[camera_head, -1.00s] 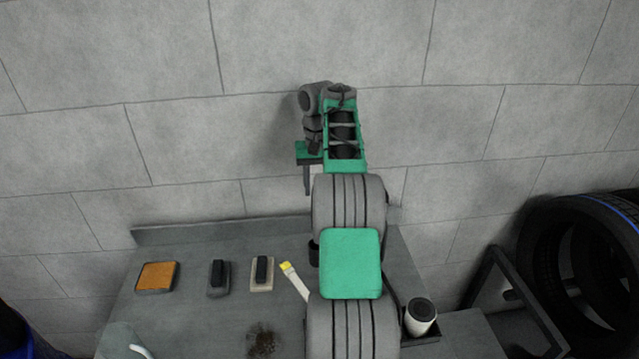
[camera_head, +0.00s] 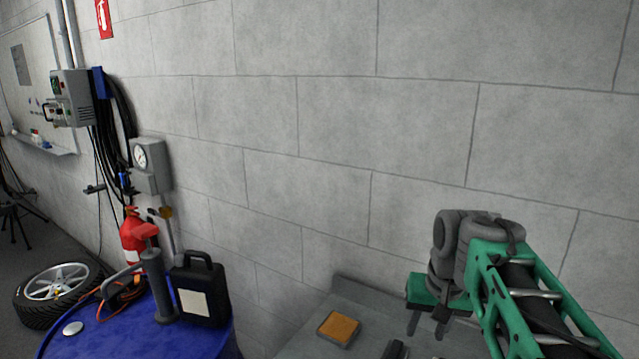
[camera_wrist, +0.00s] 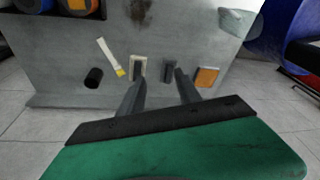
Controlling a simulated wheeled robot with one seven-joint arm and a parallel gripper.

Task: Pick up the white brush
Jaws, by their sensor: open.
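The white brush (camera_wrist: 110,56), a slim white handle with a yellow end, lies on the grey table in the wrist view, left of my fingers. It is out of frame in the head view. My gripper (camera_wrist: 160,76) is open and empty, its two dark fingers pointing toward the table. In the wrist view, a pale block with a dark handle (camera_wrist: 138,68) and a dark block (camera_wrist: 169,70) appear near the fingertips. In the head view my gripper (camera_head: 427,322) hangs above the table's right part.
An orange-topped pad (camera_wrist: 206,76) lies right of the dark block, and also shows in the head view (camera_head: 338,328). A black cylinder (camera_wrist: 93,77) stands left of the brush. A blue drum (camera_head: 180,338) carrying a black jug (camera_head: 200,290) stands left of the table (camera_head: 310,345).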

